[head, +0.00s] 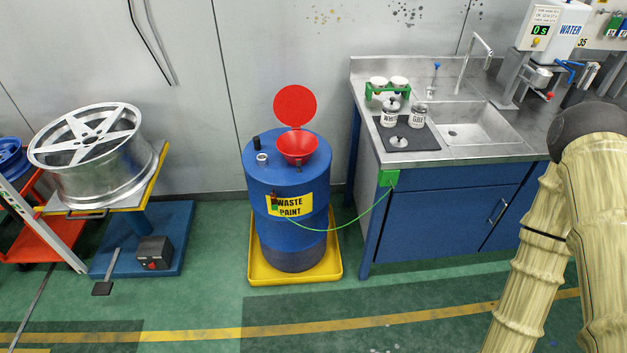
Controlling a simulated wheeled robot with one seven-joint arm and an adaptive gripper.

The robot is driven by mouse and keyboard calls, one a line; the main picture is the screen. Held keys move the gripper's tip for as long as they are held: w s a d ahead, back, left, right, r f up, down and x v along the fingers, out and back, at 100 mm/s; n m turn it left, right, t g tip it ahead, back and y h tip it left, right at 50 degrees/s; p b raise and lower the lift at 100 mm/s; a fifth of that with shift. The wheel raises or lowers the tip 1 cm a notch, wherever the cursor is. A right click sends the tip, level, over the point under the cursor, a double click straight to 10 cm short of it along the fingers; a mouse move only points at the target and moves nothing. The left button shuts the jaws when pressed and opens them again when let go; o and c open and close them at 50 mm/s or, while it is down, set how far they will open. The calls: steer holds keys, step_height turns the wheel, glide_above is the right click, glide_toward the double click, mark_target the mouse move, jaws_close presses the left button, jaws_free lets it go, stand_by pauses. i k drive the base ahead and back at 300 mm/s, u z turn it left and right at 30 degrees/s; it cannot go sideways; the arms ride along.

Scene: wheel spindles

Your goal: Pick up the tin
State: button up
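Two small tins stand on a dark mat (417,150) on the steel counter. The left tin (389,118) is pale with dark lettering I cannot read for sure. The right tin (419,117) is greyish with a pale label. A round, light-coloured piece (399,142) lies on the mat in front of them. I cannot tell which tin is meant. My arm comes in at the right, over the right side of the counter and cabinet. My gripper is not in view.
A green rack (372,96) with white-topped containers stands behind the tins. A sink (462,133) with a tall tap (470,62) is to their right. A blue waste-paint drum (262,180) with a red funnel (297,147) stands left of the counter. A wheel (100,150) stands far left.

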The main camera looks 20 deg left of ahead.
mark_target(418, 112)
steer(key=z, duration=1.85)
steer(key=i, duration=1.85)
steer(key=u, duration=2.2)
